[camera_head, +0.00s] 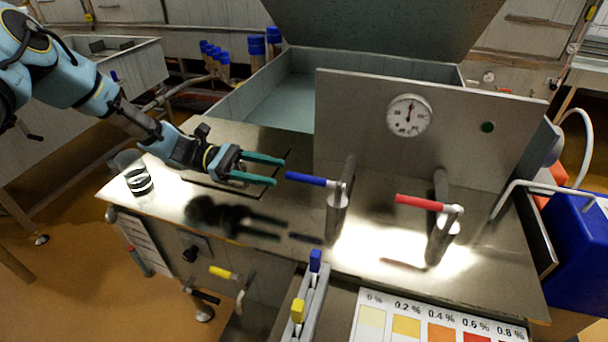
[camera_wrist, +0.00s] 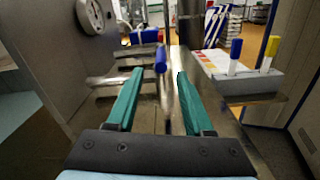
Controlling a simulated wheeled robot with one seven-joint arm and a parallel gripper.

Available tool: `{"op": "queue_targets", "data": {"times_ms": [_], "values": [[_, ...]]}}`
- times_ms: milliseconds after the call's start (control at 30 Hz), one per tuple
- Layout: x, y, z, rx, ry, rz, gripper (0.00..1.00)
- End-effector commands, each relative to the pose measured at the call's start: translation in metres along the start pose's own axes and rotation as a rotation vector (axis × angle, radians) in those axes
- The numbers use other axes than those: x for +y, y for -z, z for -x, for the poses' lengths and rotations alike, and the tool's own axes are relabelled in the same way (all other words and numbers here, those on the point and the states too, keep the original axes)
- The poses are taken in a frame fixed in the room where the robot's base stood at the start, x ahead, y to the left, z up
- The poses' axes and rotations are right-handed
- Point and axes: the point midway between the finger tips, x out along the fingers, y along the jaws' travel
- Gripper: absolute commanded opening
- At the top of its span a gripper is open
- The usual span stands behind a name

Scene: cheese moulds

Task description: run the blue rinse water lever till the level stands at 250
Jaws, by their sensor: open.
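The blue lever (camera_head: 306,178) points left from the top of a grey valve post (camera_head: 337,212) on the steel counter. In the wrist view the blue lever (camera_wrist: 160,60) appears end-on, between and beyond the fingertips. My gripper (camera_head: 280,171) is open and empty, its green fingers just left of the lever's free end, apparently apart from it. It also shows in the wrist view (camera_wrist: 158,76). A clear vessel (camera_head: 135,178) with a black-and-white band stands at the counter's left end; no level in it can be read.
A red lever (camera_head: 420,202) on a second post stands to the right. A round dial (camera_head: 409,116) is on the upright panel (camera_head: 350,100) behind; its numbers are too small to read. A rack with blue and yellow handles (camera_head: 308,300) and a colour chart (camera_head: 440,318) are in front.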

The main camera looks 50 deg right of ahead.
Motion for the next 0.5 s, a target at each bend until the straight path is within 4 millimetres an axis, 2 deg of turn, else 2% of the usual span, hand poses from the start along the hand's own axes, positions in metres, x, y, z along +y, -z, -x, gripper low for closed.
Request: {"op": "queue_targets", "data": {"times_ms": [500], "values": [[-0.001, -0.003, -0.085, 0.002, 0.004, 0.0, 0.52]]}}
